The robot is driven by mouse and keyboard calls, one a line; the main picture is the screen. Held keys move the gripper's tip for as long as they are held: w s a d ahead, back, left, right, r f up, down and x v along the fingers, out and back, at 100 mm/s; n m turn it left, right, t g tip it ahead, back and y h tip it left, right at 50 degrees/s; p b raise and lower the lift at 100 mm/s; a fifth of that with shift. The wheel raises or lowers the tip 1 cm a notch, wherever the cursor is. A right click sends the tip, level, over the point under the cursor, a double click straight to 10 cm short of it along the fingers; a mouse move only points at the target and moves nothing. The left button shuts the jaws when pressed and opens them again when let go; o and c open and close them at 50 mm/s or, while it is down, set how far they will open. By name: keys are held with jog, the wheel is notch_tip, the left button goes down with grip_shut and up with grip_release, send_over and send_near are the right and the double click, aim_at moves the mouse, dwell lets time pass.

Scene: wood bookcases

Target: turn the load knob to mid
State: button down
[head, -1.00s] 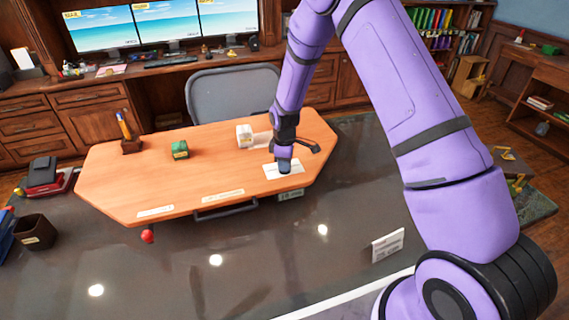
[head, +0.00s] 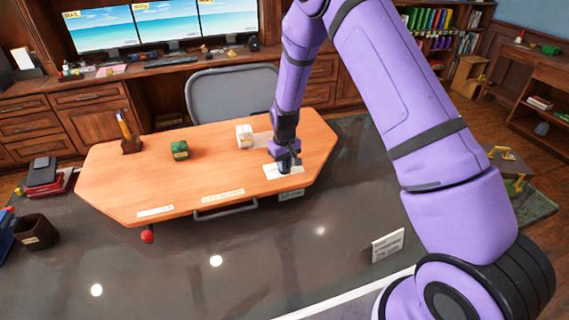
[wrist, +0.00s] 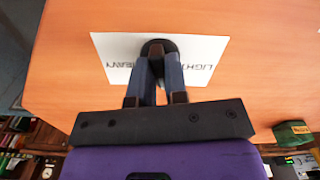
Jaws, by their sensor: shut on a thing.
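The load knob (wrist: 158,44) is a dark round knob on a white card (wrist: 112,50) that lies on the wooden tabletop. The card's printed words read upside down in the wrist view, LIGHT on the right and HEAVY on the left, the latter partly hidden. My gripper (wrist: 159,62) points down over the card, its two fingers closed in on the knob from both sides. In the head view my gripper (head: 284,164) covers most of the knob, and the card (head: 271,173) shows around it. The knob's pointer, if any, is hidden.
A white block (head: 244,136) and a green block (head: 180,150) stand on the wooden top (head: 120,185), left of my gripper. A pencil holder (head: 131,145) stands farther left. A grey chair (head: 232,95) is behind.

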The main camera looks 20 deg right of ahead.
jog(key=shift+m, duration=1.2)
jog(key=c, duration=1.1)
grip_release()
jog(key=shift+c, duration=0.2)
jog(key=shift+r, duration=0.15)
notch_tip(320, 180, up, 10)
jog(key=shift+r, duration=0.25)
